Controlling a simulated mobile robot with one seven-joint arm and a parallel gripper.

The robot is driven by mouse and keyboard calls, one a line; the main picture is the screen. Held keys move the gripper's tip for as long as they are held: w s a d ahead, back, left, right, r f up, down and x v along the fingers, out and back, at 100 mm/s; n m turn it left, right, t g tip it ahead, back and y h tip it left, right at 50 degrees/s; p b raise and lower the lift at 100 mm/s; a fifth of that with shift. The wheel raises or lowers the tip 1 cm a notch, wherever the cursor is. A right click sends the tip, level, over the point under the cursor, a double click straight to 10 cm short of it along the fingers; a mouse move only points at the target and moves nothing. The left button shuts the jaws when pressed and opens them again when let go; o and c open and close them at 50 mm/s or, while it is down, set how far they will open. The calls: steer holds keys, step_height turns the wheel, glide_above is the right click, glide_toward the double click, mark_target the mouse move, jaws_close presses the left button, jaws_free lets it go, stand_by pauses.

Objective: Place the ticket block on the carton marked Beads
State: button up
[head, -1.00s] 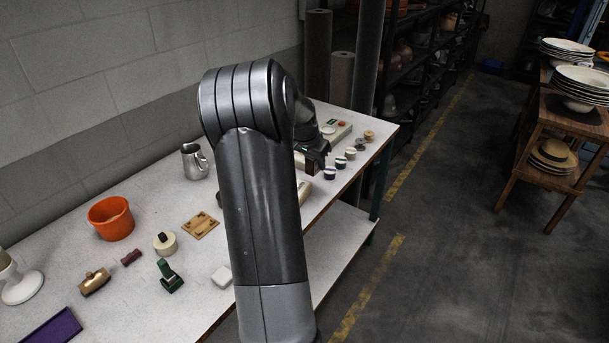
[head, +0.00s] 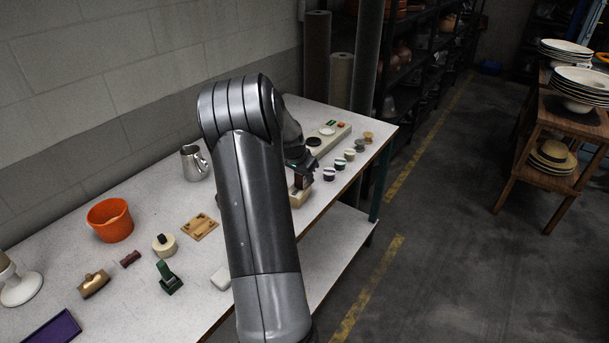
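My gripper (head: 301,171) is at the far part of the white table, partly hidden behind my own arm. It appears shut on a small dark red-brown block (head: 302,182), which I take to be the ticket block. The block is right over a low cream box (head: 299,197), probably the carton marked Beads. No lettering is readable on it, and my arm covers its left part. I cannot tell whether the block touches the box.
Several small round spools (head: 339,163) line the table's right edge beside the gripper. A long cream panel (head: 330,133) with buttons lies behind. A steel jug (head: 194,163), an orange bucket (head: 110,220) and a green stamp-like object (head: 168,277) stand left of my arm.

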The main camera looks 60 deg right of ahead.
steer(key=o, duration=0.5)
steer(key=shift+c, duration=0.2)
steer(key=v, duration=1.2)
steer(key=shift+r, duration=0.2)
steer(key=w+a+r+n+t+y, duration=0.1)
steer(key=a+r+n, duration=0.2)
steer(key=a, duration=0.6)
steer(key=a+r+n+t, duration=0.2)
steer(key=a+r, duration=0.1)
steer(key=a, duration=0.7)
steer(key=w+a+r+n+t+y, duration=0.1)
steer(key=a+r+n, duration=0.2)
steer(key=a, duration=0.6)
steer(key=s+a+n+y, duration=0.1)
steer(key=s+a+n, duration=0.4)
steer(key=a, duration=0.6)
steer(key=s+a+n+t+y, duration=0.1)
steer(key=s+a+n, duration=0.4)
steer(key=s+a, duration=0.4)
steer(key=shift+s+a+t, duration=0.25)
steer(key=shift+a+t, duration=0.05)
steer(key=shift+a, duration=0.55)
